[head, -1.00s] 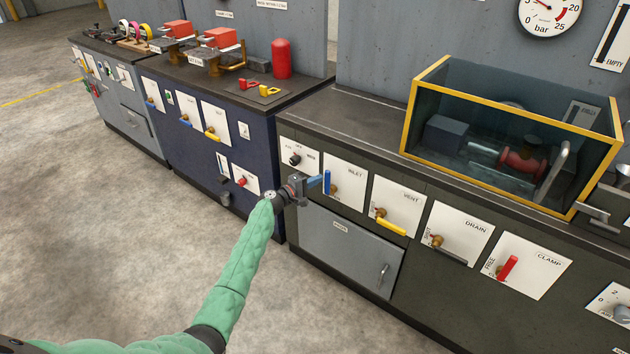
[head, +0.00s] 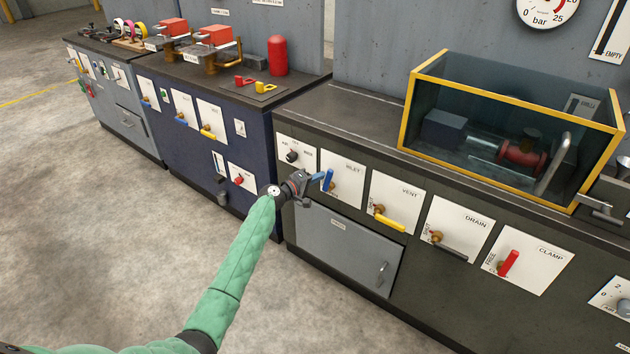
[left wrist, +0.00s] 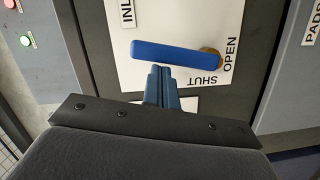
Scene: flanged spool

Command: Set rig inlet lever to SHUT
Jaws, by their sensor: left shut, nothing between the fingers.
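The blue inlet lever (head: 328,180) stands upright on the white INLET panel (head: 345,180) of the dark rig front. In the left wrist view the lever (left wrist: 172,53) runs left from its brass pivot (left wrist: 211,55). SHUT is printed below the pivot and OPEN on the pivot's far side from the handle. My left gripper (head: 320,177) is shut and empty, on the lever's left side in the head view. In the left wrist view its blue fingertips (left wrist: 160,72) are at the lever's long side; I cannot tell whether they touch. My right gripper is out of view.
To the right are the VENT panel (head: 397,204) with a yellow lever, the DRAIN panel (head: 459,229) and the CLAMP panel (head: 526,259) with a red lever. A selector knob (head: 292,156) is just left. A yellow-framed glass box (head: 510,135) stands on the bench above.

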